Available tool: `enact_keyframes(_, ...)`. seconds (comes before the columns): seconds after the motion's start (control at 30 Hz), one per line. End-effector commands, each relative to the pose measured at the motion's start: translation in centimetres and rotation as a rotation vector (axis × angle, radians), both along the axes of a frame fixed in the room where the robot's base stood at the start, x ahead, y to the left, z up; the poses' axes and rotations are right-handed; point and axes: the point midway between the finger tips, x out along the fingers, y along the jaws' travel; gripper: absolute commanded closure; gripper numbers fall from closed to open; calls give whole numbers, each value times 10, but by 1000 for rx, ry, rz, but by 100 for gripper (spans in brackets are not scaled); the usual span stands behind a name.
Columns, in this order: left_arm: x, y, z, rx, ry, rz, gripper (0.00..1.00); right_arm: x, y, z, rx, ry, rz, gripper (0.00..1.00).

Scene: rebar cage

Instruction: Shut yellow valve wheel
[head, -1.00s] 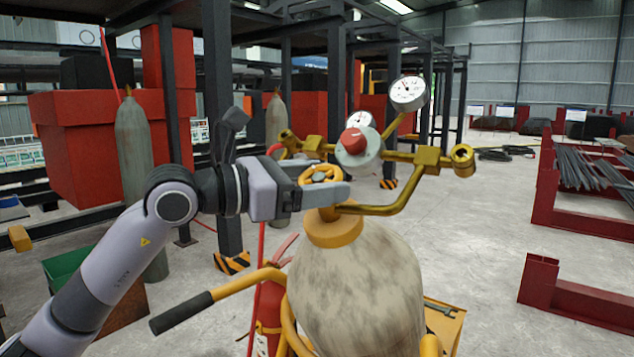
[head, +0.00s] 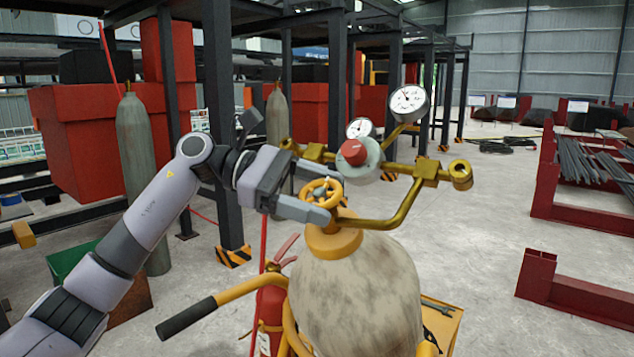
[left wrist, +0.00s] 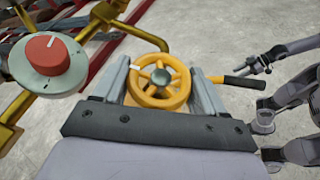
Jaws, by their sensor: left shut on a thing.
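The yellow valve wheel (head: 322,193) sits on top of the worn beige gas cylinder (head: 355,290), at its yellow neck. It also shows in the left wrist view (left wrist: 158,84), with a grey-green hub. My left gripper (head: 328,199) reaches it from the left, tilted, and is shut on its rim. In the left wrist view one finger lies on each side of the wheel. Part of the rim is hidden by the fingers. What may be my right gripper (left wrist: 251,65) shows at the right of the left wrist view, too small to read, away from the wheel.
A brass regulator (head: 400,205) with a red knob (head: 354,152) and two gauges stands close behind and right of the wheel. The yellow cart handle (head: 190,317) with black grip is below my left arm. A red extinguisher (head: 268,305) hangs by the cylinder.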

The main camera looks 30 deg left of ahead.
Motion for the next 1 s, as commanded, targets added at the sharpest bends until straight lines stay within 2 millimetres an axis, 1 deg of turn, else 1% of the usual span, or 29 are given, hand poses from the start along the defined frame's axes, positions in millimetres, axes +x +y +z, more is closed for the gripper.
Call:
enact_keyframes(0.03,1,0,4,10,-1,-22,60,0,0,6,0,0,0,57)
enact_keyframes(0.23,1,0,2,42,-6,-85,60,0,0,12,-1,0,1,57)
enact_keyframes(0.8,1,0,0,59,-10,-115,60,0,0,13,-1,1,1,57)
enact_keyframes(0.83,1,0,0,59,-10,-115,26,0,0,13,-1,1,1,57)
enact_keyframes(0.87,1,0,0,59,-10,-115,16,0,0,13,-1,1,1,57)
enact_keyframes(0.9,1,0,0,59,-10,-115,4,0,0,13,-1,1,1,57)
enact_keyframes(1.0,1,0,0,59,-9,-114,4,0,0,13,-1,1,1,57)
